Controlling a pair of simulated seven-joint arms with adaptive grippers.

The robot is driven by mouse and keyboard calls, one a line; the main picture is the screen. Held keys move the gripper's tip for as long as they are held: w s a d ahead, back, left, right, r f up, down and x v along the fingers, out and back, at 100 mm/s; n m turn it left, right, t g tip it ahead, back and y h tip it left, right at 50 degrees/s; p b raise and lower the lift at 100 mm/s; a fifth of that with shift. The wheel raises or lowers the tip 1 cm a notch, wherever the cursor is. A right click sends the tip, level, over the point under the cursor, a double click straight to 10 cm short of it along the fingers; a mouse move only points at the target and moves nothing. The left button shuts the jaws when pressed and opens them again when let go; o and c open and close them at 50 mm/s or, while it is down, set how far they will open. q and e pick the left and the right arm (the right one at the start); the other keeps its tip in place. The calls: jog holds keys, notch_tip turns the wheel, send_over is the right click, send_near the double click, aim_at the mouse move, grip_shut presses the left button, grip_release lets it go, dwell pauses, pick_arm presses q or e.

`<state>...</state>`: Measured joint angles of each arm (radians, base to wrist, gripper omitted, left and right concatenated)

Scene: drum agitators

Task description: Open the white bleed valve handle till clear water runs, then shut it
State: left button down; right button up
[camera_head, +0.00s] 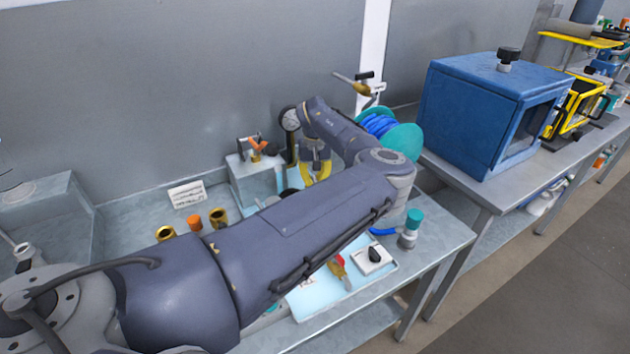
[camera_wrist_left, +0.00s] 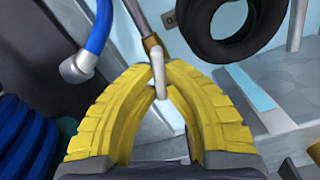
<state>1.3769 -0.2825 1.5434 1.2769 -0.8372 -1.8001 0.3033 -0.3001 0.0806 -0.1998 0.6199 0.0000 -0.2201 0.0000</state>
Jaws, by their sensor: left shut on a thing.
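My left gripper (camera_head: 317,174) reaches down at the back of the bench, beside a grey block. In the left wrist view its yellow fingers (camera_wrist_left: 158,92) are closed around the white bleed valve handle (camera_wrist_left: 157,68). The handle sits between the fingertips, just below a brass valve body (camera_wrist_left: 150,42) on a thin pipe. In the head view my arm and gripper hide the handle. I cannot make out any running water in either view. My right gripper is not in view.
A blue hose with a grey end fitting (camera_wrist_left: 78,66) hangs near the fingers, and a black ring (camera_wrist_left: 235,38) is opposite. A pressure gauge (camera_head: 290,119) and a teal reel of blue hose (camera_head: 402,140) stand close by. A blue cabinet (camera_head: 480,110) is further right.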

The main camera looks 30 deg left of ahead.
aim_at(314, 180)
pick_arm(q)
jog(key=shift+s+n, duration=0.1)
jog(key=shift+n, duration=1.2)
jog(key=c, duration=1.5)
grip_release()
jog(key=shift+o, duration=0.2)
notch_tip(314, 180, up, 12)
